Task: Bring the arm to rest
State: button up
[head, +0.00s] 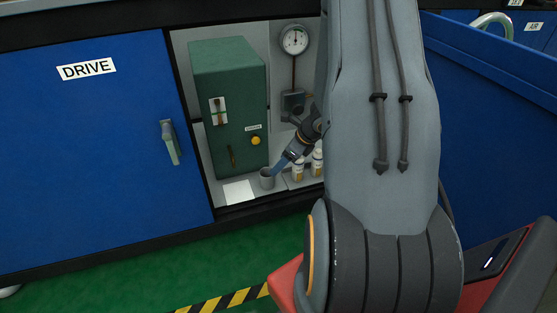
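My arm comes down across the right of the head view, its large grey link and dark joint in the foreground. Behind it, my gripper (278,170) shows small inside the open cabinet bay, pointing down and left. Its tip is just above or beside a small grey cup (267,180) on the bay floor. I cannot tell whether it touches the cup, or whether it is open or shut. The upper part of the far arm is hidden behind the near link.
A green box (228,100) with a yellow button stands in the bay, with a white sheet (239,191) before it. Two small bottles (298,170) stand right of my gripper. A gauge (295,40) hangs above. A blue DRIVE door (90,150) is at left, an open blue door (490,110) at right.

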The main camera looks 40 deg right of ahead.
jog(key=s+a+r+n+g+h, duration=0.15)
jog(key=s+a+r+n, duration=0.45)
jog(key=a+r+n, duration=0.7)
jog(key=s+a+r+n+g+h, duration=0.15)
jog(key=s+a+r+n, duration=0.65)
jog(key=n, duration=1)
jog(key=s+a+r+n+g+y+p, duration=0.1)
jog(key=s+a+r+n, duration=0.15)
jog(key=s+a, duration=0.4)
jog(key=s+a+r+n, duration=0.1)
jog(key=s+a+r, duration=0.2)
jog(key=a, duration=0.6)
jog(key=s+a+r+n+g+y+p, duration=0.1)
jog(key=s+a+r+n, duration=0.2)
jog(key=a, duration=0.4)
jog(key=d+r+m+h+p, duration=0.1)
jog(key=d+r+m+p, duration=0.2)
jog(key=d+r+p, duration=0.7)
jog(key=s+d+r+m+h+p, duration=0.1)
jog(key=d+r+m+p, duration=0.3)
jog(key=d+r+p, duration=0.6)
notch_tip(320, 180, up, 8)
jog(key=p, duration=1.6)
jog(key=shift+d+p, duration=0.2)
jog(key=shift+p, duration=0.1)
